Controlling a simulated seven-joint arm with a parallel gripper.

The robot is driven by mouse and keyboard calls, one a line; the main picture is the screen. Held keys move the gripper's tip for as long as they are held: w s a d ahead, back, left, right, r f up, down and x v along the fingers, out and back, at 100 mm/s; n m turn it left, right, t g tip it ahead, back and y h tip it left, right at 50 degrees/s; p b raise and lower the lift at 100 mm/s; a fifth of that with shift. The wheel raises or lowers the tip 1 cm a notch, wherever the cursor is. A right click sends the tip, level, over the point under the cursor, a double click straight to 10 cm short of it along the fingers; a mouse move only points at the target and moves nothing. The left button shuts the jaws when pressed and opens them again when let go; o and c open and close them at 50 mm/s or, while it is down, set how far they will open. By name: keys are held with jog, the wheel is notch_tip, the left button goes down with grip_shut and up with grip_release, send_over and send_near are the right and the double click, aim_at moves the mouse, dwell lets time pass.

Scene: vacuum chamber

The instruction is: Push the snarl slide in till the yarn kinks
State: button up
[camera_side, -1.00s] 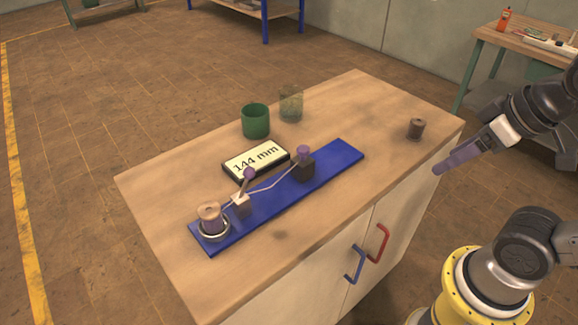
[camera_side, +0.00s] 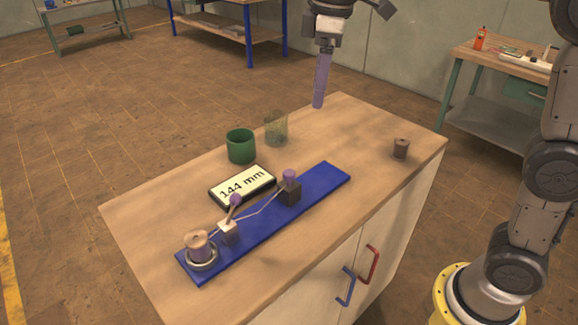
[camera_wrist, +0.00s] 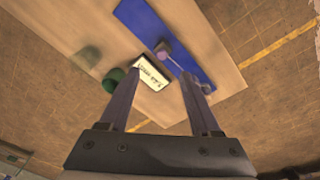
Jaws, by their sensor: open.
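A blue board (camera_side: 325,182) lies along the wooden bench top and also shows in the wrist view (camera_wrist: 145,18). On it stands a dark block (camera_side: 290,194) with a purple knob (camera_side: 290,175), which I take for the snarl slide. A white block (camera_side: 228,232) with a purple-knobbed lever (camera_side: 235,200) stands further left. The pale yarn (camera_side: 260,208) runs between the two blocks with a bend in it. A spool (camera_side: 198,245) sits in a ring at the board's left end. My gripper (camera_side: 319,105) is open and empty, high above the bench; both fingers (camera_wrist: 160,82) show in the wrist view.
A display (camera_side: 242,186) reading 144 mm lies behind the board. A green cup (camera_side: 241,147) and a see-through cup (camera_side: 276,129) stand behind it. A small brown spool (camera_side: 401,149) is at the right. The bench front right of the board is clear.

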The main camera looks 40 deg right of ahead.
jog(key=g, duration=0.1)
send_over(289, 172)
notch_tip(289, 172, down, 5)
jog(key=shift+n, duration=0.3)
notch_tip(289, 172, down, 14)
jog(key=shift+f, duration=0.1)
grip_shut()
dwell(1.2)
